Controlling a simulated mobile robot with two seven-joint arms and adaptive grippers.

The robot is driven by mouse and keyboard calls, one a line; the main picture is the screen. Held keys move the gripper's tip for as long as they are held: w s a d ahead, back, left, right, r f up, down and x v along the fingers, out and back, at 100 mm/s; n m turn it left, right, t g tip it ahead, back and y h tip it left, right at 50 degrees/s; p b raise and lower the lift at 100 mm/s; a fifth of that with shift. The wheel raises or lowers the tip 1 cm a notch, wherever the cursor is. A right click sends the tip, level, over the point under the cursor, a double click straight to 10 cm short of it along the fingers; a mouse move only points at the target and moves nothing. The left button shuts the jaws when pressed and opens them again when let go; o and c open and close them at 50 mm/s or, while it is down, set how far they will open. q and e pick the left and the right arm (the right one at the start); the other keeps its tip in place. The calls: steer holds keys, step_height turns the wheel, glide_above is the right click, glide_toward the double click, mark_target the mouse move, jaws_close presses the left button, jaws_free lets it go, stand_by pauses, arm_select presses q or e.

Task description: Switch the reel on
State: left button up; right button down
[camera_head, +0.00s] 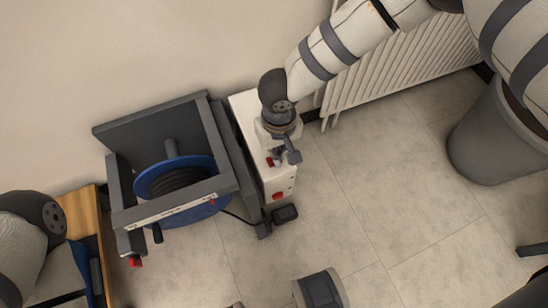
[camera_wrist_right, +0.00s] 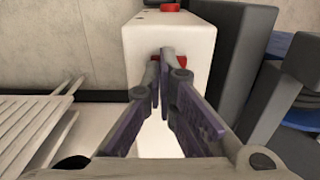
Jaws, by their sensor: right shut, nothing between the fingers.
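The blue reel (camera_head: 150,181) with dark cable sits in a dark grey frame (camera_head: 222,135) left of centre in the head view. Right beside it stands a narrow white box (camera_head: 248,112). It carries a red switch (camera_head: 270,161) and, nearer its front end, a red button (camera_head: 278,196). My right gripper (camera_head: 285,155) is shut and empty, over the box beside the red switch. In the right wrist view my fingertips (camera_wrist_right: 163,55) meet in front of the white box (camera_wrist_right: 201,32). They partly hide a red part (camera_wrist_right: 182,62); contact cannot be told. My left gripper is out of view.
A white radiator (camera_head: 400,68) stands along the wall, right of the box. A grey bin (camera_head: 485,140) is farther right. A small dark block (camera_head: 285,214) lies at the box's front foot. A red part (camera_head: 135,262) is by the reel frame's front. Tiled floor is free at centre right.

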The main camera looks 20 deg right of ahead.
step_height(320, 180, up, 7)
steer(key=p, duration=0.4)
steer(key=shift+r+p, duration=0.1)
steer(key=shift+p, duration=0.2)
